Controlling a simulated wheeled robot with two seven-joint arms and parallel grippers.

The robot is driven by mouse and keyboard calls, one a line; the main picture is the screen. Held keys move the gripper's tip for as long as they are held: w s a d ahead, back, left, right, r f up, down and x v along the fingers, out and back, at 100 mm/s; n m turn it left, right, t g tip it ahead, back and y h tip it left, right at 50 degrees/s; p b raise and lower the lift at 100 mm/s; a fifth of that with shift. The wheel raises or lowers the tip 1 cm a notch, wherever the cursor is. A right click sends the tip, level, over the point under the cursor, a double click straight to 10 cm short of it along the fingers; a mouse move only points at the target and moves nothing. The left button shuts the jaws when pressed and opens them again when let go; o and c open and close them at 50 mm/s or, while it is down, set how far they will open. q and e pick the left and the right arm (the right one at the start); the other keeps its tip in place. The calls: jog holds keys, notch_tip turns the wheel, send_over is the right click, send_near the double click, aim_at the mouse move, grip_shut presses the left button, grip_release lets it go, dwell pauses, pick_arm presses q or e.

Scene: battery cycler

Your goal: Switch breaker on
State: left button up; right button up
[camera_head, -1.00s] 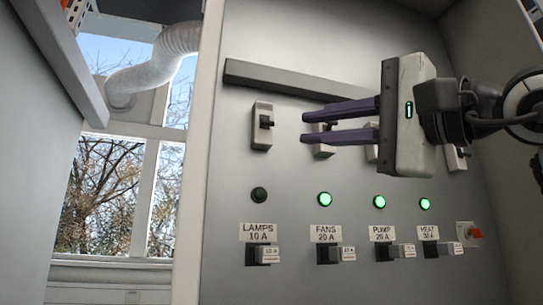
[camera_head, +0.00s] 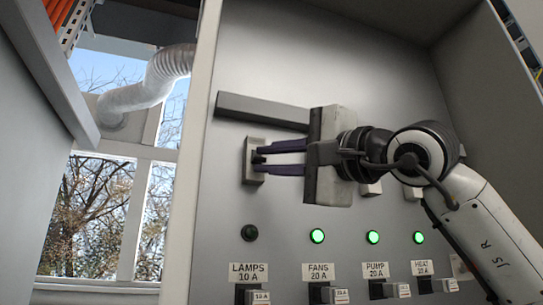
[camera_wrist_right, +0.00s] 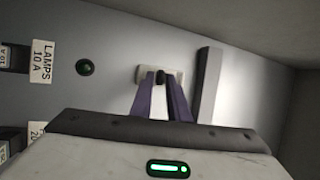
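The lamps breaker (camera_head: 249,179) is a pale upright switch plate with a dark toggle, on the grey panel above the LAMPS 10 A label (camera_head: 248,272). It also shows in the right wrist view (camera_wrist_right: 143,73), with its dark knob (camera_wrist_right: 160,78) at my fingertips. My right gripper (camera_head: 262,157) reaches in from the right, its two purple fingers parted with a gap between them. The tips are at the toggle, one above and one below; contact is unclear. The lamps indicator (camera_head: 250,233) is dark. My left gripper is not in view.
Green lights glow above FANS (camera_head: 317,236), PUMP (camera_head: 373,237) and HEAT (camera_head: 418,237). My right arm partly hides their breakers. A grey bar (camera_head: 260,110) runs above the breakers. Labelled plugs line the panel's bottom. A window and white duct (camera_head: 150,85) are at left.

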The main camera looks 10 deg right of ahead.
grip_shut()
jog(key=r+g+p, duration=0.1)
jog(key=p, duration=0.1)
jog(key=m+h+p, duration=0.1)
jog(key=p, duration=0.1)
jog(key=r+g+h+p, duration=0.1)
jog(key=p, duration=0.1)
jog(key=shift+s+d+r+m+g+p, duration=0.1)
jog(key=shift+s+r+m+g+p, duration=0.15)
jog(key=shift+r+m+g+p, duration=0.1)
jog(key=shift+f+m+g+h, duration=0.15)
jog(key=shift+m+g+h, duration=0.1)
jog(key=shift+g+h, duration=0.45)
grip_release()
